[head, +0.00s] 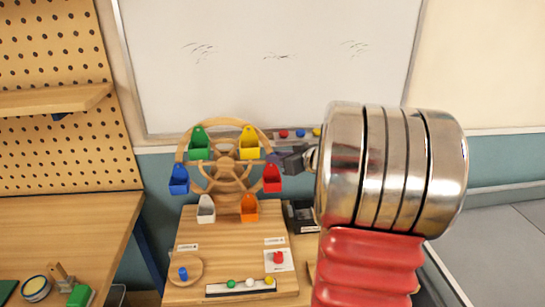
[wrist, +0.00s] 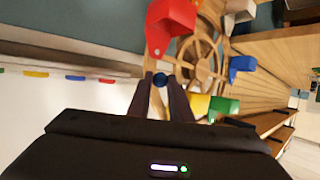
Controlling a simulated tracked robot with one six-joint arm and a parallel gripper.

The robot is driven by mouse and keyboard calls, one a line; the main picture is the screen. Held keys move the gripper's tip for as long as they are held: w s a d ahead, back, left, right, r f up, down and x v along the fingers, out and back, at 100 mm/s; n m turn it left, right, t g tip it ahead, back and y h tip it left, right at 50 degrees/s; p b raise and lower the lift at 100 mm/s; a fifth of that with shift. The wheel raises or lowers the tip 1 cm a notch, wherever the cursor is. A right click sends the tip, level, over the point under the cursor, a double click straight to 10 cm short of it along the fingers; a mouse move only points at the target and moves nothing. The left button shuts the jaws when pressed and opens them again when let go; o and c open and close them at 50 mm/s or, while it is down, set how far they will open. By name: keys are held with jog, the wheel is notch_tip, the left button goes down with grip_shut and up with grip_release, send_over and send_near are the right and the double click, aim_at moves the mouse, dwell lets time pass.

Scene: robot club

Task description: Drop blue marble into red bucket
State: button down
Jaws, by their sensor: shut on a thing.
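The wooden wheel (head: 226,170) carries several coloured buckets. The red bucket (head: 272,178) hangs at its right side; it also shows large near the top of the wrist view (wrist: 171,20). My gripper (head: 277,159) points left at the wheel, its tips just above the red bucket in the head view. In the wrist view its two dark fingers are shut on the blue marble (wrist: 160,80). The marble is apart from the red bucket in that view. I cannot make out the marble in the head view.
The yellow bucket (head: 249,143) hangs close above the fingertips, the orange bucket (head: 250,208) below. Green (head: 199,143), blue (head: 179,179) and white (head: 206,209) buckets hang left. A marble rack (head: 241,287) lies on the wooden base in front. The whiteboard (head: 270,60) stands behind.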

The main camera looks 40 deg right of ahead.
jog(key=shift+w+a+f, duration=0.1)
jog(key=shift+w+a, duration=0.05)
jog(key=shift+f, duration=2.55)
jog(key=shift+f, duration=0.5)
jog(key=c, duration=1.5)
grip_release()
jog(key=shift+c, duration=0.2)
jog(key=shift+r, duration=0.25)
